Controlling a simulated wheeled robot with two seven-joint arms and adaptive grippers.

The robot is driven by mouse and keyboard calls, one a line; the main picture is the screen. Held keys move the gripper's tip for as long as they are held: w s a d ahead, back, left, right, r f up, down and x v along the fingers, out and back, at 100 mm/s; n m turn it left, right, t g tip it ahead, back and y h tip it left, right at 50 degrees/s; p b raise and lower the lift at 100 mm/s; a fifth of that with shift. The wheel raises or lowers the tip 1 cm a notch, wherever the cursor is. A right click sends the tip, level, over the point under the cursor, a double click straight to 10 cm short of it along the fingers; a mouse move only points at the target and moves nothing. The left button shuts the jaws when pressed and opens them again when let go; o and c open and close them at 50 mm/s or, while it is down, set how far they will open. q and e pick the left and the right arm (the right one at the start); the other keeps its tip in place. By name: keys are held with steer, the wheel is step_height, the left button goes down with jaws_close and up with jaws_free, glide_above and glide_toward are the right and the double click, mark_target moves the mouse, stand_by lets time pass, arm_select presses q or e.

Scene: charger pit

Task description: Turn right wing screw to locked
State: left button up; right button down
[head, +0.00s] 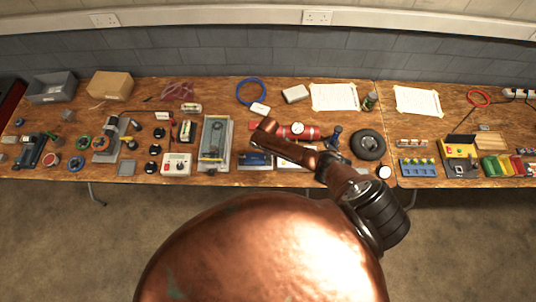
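My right gripper (266,127) is at the far end of my copper-coloured arm, over the middle of the bench, just right of a grey case with a clear panel (214,137). Its fingers are too small and too close in colour to the arm to show whether they are open or shut. I see nothing clearly held. The right wing screw cannot be made out; it is too small or hidden behind my arm. My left gripper is not in view.
The wooden bench (232,90) is crowded. A red cylinder (305,132) and a black wheel (368,145) lie right of my gripper. A white box with a red knob (177,164) stands to the left. A yellow box (459,155) is far right. Bare wood shows towards the back.

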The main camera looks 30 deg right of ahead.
steer(key=shift+a+m+p, duration=0.1)
steer(key=shift+m+p, duration=0.25)
steer(key=shift+m, duration=0.75)
steer(key=c, duration=2.2)
jaws_free()
steer(key=shift+o, duration=0.2)
step_height(320, 180, up, 12)
